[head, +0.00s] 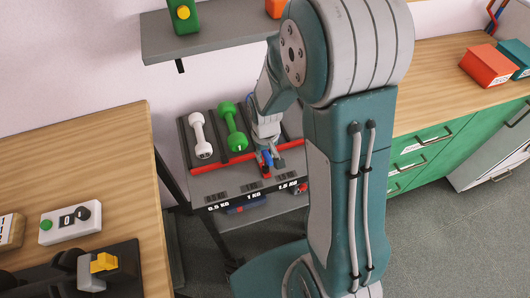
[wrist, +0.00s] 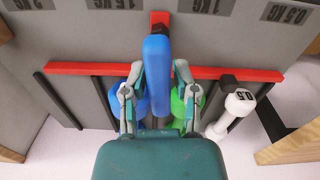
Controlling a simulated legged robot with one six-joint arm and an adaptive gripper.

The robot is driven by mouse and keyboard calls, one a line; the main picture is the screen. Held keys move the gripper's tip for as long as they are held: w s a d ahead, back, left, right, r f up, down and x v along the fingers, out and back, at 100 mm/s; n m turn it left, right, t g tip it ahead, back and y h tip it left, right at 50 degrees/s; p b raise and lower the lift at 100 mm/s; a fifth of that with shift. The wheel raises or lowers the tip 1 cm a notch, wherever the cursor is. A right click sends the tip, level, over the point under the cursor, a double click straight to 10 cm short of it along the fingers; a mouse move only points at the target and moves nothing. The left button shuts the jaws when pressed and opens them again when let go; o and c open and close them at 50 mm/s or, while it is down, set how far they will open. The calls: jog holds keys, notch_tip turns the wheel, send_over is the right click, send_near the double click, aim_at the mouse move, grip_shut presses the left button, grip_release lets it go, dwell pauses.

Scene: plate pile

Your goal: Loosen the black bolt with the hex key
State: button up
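My gripper (wrist: 158,68) reaches down over the grey rack, its fingers on both sides of a long blue handle-like object (wrist: 157,80). I see no clear gap between fingertips and handle, so it looks shut on it. In the head view the gripper (head: 268,152) is at the rack's front, partly behind my arm, with blue and red parts at its tips. A red and black piece (wrist: 159,19) shows at the handle's far end. I cannot make out a hex key shape, and I cannot identify the black bolt.
White (head: 199,134) and green (head: 232,126) dumbbells lie on the rack behind a red bar (wrist: 95,70). A blue dumbbell (wrist: 117,95) is beside my gripper. A wooden table (head: 85,160) stands left, green drawers (head: 420,158) right, and a grey shelf (head: 205,40) above.

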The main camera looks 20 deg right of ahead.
grip_shut()
jog(key=n, duration=0.8)
jog(key=shift+s, duration=0.1)
jog(key=n, duration=0.4)
jog(key=shift+n, duration=0.4)
jog(key=n, duration=0.4)
jog(key=o, duration=0.8)
grip_release()
jog(key=shift+c, duration=0.2)
